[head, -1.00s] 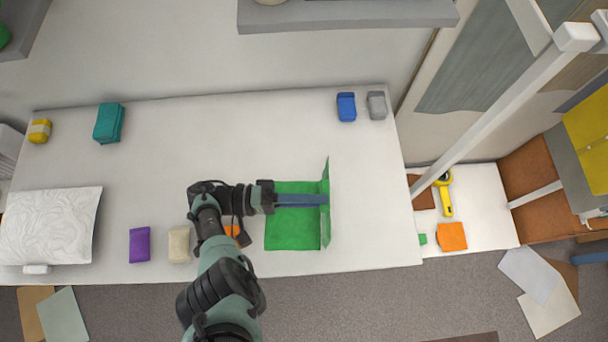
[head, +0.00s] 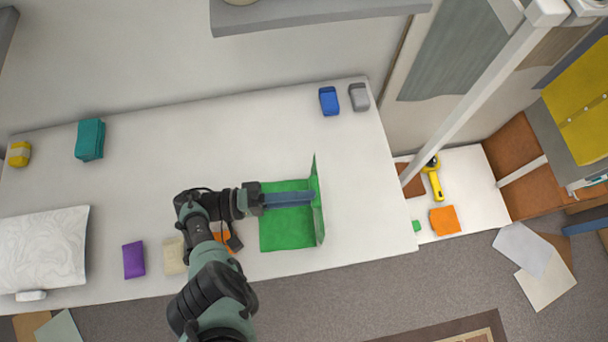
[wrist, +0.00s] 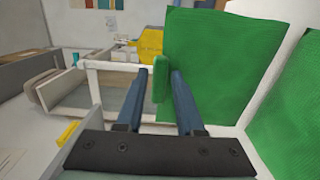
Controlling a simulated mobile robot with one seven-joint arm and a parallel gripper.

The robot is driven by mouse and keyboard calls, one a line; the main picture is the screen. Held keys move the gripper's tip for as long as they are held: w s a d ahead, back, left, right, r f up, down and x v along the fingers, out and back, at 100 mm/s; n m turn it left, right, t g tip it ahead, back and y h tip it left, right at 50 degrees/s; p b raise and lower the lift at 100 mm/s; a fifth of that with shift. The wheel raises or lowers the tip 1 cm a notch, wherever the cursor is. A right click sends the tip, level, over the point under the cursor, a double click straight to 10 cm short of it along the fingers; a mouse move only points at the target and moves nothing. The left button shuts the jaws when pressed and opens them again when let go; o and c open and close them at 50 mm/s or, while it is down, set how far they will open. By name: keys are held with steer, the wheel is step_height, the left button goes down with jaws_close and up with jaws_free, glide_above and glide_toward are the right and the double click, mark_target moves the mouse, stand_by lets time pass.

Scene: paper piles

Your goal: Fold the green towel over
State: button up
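The green towel (head: 285,231) lies on the white table near its front right part. Its right part stands up as a steep flap (head: 317,195). My gripper (head: 312,198) reaches across the flat part from the left, its blue fingers pointing right to the flap. In the wrist view the raised flap (wrist: 215,60) fills the upper right, and more green cloth (wrist: 290,110) shows at the right edge.
The white table (head: 200,130) is clear behind the towel. Blue (head: 328,101) and grey (head: 358,97) blocks stand at the back right. Purple (head: 133,259), beige (head: 173,256) and orange (head: 222,240) pieces lie left of the towel. A white post (head: 480,95) stands right.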

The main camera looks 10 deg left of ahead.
steer(key=shift+b+v, duration=1.05)
steer(key=shift+v, duration=1.7)
steer(key=o, duration=0.6)
steer(key=shift+c, duration=0.2)
steer(key=shift+a, duration=0.1)
